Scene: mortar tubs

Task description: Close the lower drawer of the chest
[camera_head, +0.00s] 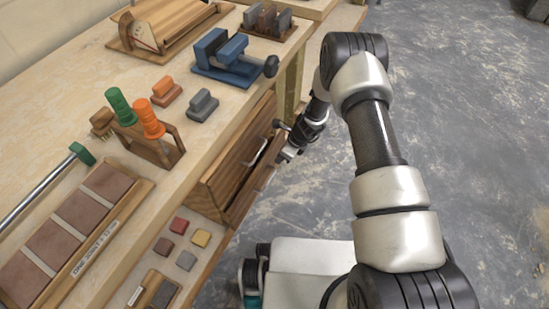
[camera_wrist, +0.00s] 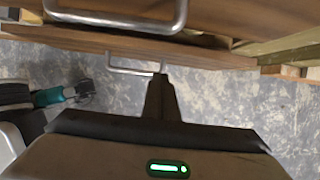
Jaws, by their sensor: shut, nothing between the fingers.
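The wooden chest (camera_head: 228,160) stands under the workbench's edge, with two drawer handles on its front. The lower drawer (camera_head: 243,199) appears to stand slightly out, with a dark gap above its front. Its front (camera_wrist: 85,42) and metal handle (camera_wrist: 131,70) also show in the wrist view, below the upper drawer's handle (camera_wrist: 120,22). My gripper (camera_head: 284,158) is in front of the chest, shut and empty. In the wrist view its closed fingertips (camera_wrist: 161,80) overlap the right end of the lower handle; I cannot tell whether they touch it.
The workbench above holds a blue vise (camera_head: 228,60), orange and green-handled tools (camera_head: 148,120) and a tray of brown tiles (camera_head: 75,225). Small coloured blocks (camera_head: 186,240) lie on a lower surface beside the chest.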

